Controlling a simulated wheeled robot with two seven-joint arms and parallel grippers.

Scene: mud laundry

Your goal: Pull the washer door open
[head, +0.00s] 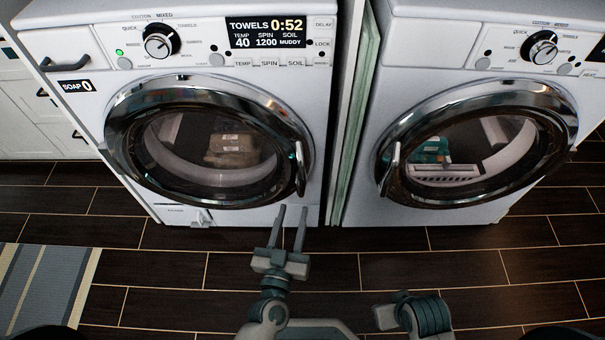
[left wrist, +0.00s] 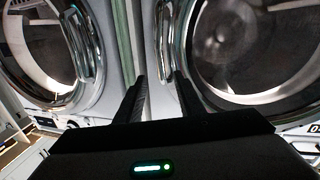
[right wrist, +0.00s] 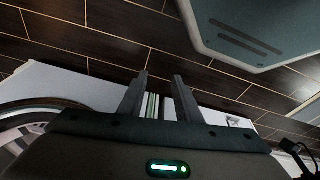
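The washer (head: 60,25) is the white machine on the left, its display reading TOWELS 0:52. Its round chrome-rimmed door (head: 125,150) looks shut, with tan bundles behind the glass. The upright door handle (head: 300,168) is on the rim's right side; in the left wrist view the handle (left wrist: 165,38) lies just beyond the fingertips. My left gripper (head: 292,208) is open and empty, just below and in front of the handle; contact cannot be told. My right gripper (right wrist: 160,76) is open and empty, low over the floor, away from the washer door.
A second white machine (head: 480,212) stands on the right, its chrome door (head: 470,90) shut, teal cloth inside. A pale green panel (head: 352,110) fills the narrow gap between machines. A striped rug (head: 45,285) lies at left. Dark tiled floor (head: 190,265) in front is clear.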

